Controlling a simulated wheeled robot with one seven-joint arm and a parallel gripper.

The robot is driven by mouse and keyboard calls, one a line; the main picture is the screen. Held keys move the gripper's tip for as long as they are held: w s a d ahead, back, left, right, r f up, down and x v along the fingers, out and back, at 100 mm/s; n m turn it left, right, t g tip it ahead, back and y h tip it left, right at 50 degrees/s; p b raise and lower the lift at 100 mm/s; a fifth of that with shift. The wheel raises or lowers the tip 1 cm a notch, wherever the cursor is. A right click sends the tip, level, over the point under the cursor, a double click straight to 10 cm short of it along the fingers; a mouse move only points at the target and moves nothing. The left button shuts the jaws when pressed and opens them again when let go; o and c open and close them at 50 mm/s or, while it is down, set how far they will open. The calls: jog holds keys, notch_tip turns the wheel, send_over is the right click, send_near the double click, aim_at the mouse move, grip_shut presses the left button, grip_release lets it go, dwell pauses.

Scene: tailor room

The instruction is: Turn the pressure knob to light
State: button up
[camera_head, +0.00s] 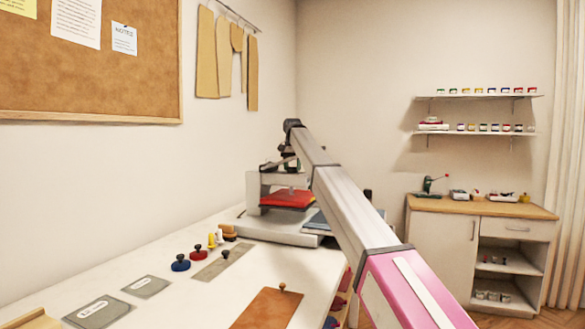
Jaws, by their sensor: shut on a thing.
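A heat press (252,192) with a light frame stands at the far end of the white table, and a red cloth (288,199) lies inside it. My arm reaches from the lower right to the top of the press. My gripper (291,169) is small and dark there, pointing down, and is shut on what appears to be the pressure knob at the top of the press. The knob is hidden by the gripper and arm, so its setting and any marks cannot be read.
On the white table (185,246) lie a blue-handled stamp (180,263), a red one (200,252), grey plates (146,286) and a brown board (266,308). A wooden-topped cabinet (438,250) stands at right below wall shelves. A cork board (95,75) hangs at left.

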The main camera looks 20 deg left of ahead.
jog(key=shift+n, duration=0.6)
jog(key=o, duration=0.9)
notch_tip(320, 180, up, 11)
jog(key=shift+f, duration=0.15)
